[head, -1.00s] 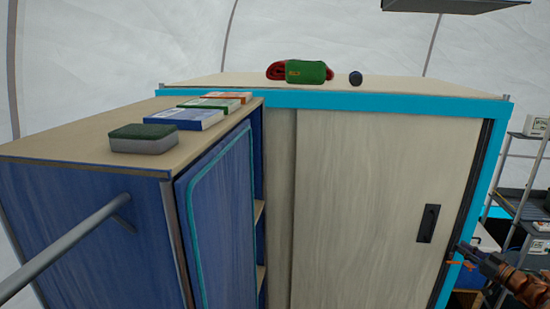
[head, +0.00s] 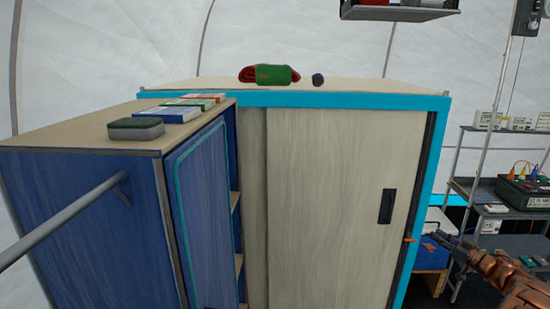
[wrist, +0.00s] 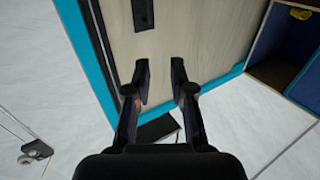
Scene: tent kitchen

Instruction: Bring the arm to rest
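My gripper (wrist: 160,85) is open and empty in the wrist view, its two black fingers apart with only the pale cabinet front and floor beyond them. In the head view my arm's end (head: 465,258) shows at the lower right, to the right of the cabinet's turquoise edge. The large cabinet (head: 335,170) has a pale sliding door with a dark recessed handle (head: 387,206). The handle also shows at the top of the wrist view (wrist: 143,14). I cannot tell how far the fingers are from the door.
A rolled green and red bundle (head: 270,74) and a dark ball (head: 318,80) lie on the large cabinet. Metal shelving (head: 482,190) stands at right.

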